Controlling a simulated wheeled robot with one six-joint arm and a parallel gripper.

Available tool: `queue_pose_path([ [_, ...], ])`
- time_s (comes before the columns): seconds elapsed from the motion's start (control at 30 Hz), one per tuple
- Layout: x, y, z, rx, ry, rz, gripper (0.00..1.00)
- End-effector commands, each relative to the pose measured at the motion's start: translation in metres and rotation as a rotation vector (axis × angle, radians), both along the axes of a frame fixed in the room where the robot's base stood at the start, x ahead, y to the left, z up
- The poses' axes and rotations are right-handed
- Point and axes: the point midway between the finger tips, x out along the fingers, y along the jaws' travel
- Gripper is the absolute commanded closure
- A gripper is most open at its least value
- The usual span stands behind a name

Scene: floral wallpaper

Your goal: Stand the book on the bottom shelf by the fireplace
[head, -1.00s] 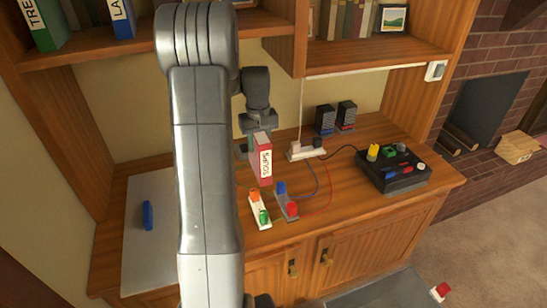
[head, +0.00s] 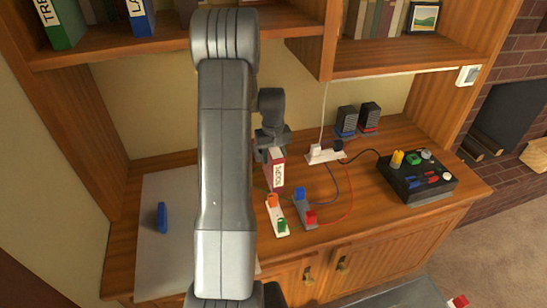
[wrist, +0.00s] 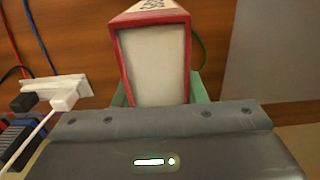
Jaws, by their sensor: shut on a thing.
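A red book (head: 274,168) with a white label, partly readable as "SOUPS", hangs upright above the wooden counter. My gripper (head: 271,143) is shut on its upper part. In the wrist view the book (wrist: 154,62) sits between the greenish finger pads, with its pale page edges facing the camera. The shelf (head: 405,57) on the right, closest to the brick fireplace (head: 508,110), holds a row of books and a framed picture. It is up and to the right of my gripper.
Under and beside the book are a white switch block (head: 278,216), a grey block (head: 305,211) with wires and a power strip (head: 325,154). A black control box (head: 416,178) stands right. A divider (head: 330,40) separates the upper shelves.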

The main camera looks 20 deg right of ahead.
Motion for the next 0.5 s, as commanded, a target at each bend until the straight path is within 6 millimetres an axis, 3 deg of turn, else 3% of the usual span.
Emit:
queue_pose_path([
  [0.1, 0.0, 0.0, -0.012, 0.0, 0.001, 0.0, 0.99],
  [0.43, 0.0, 0.0, -0.016, -0.001, -0.001, 0.0, 0.99],
  [0.47, 0.0, 0.0, -0.017, 0.0, 0.0, 0.0, 0.6],
  [0.5, 0.0, 0.0, -0.016, 0.0, 0.0, 0.0, 0.52],
])
